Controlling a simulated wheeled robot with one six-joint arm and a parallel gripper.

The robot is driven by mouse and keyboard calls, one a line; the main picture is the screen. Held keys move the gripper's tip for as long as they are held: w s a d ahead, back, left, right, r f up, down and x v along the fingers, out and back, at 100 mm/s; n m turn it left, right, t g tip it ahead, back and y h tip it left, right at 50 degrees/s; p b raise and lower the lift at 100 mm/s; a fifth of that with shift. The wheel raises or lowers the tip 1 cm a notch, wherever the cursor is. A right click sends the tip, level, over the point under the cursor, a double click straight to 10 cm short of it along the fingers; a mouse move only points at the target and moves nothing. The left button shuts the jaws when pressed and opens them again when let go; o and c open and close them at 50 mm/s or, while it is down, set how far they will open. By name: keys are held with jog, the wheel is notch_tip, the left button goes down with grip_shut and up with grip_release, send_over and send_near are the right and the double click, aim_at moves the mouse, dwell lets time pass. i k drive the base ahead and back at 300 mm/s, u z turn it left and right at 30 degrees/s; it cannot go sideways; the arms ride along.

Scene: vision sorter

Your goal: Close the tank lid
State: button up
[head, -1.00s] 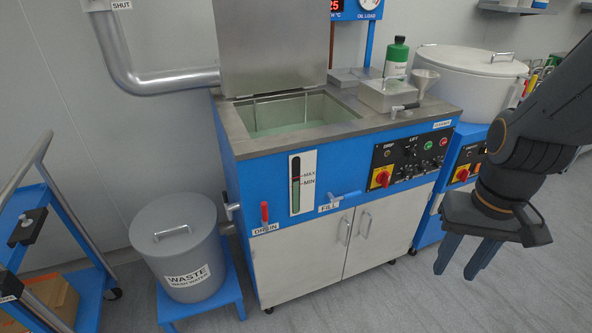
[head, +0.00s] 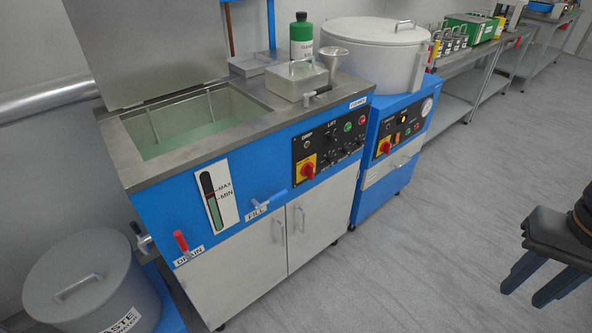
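The tank lid (head: 140,45) is a grey metal panel standing upright at the back of the tank, so the tank is open. The tank (head: 190,122) is a rectangular opening in the steel top of a blue washing unit, with pale green liquid inside and a thin metal frame in it. The lid's top edge is cut off by the picture. My gripper (head: 527,288) is at the lower right, over the floor, pointing down and far from the lid. Its dark blue fingers are apart with nothing visible between them.
A small steel box (head: 295,80), a funnel (head: 335,60) and a green bottle (head: 301,38) stand right of the tank. A white round drum (head: 370,50) sits on the neighbouring blue unit. A grey waste bin (head: 88,285) is at lower left. Floor (head: 430,230) in front is clear.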

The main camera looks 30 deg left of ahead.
aim_at(136, 52)
jog(key=z, duration=0.85)
jog(key=k, duration=1.1)
jog(key=u, duration=2.15)
jog(key=i, duration=0.5)
jog(key=z, duration=0.8)
jog(key=k, duration=1.05)
jog(key=z, duration=0.45)
jog(key=i, duration=1.4)
jog(key=u, duration=1)
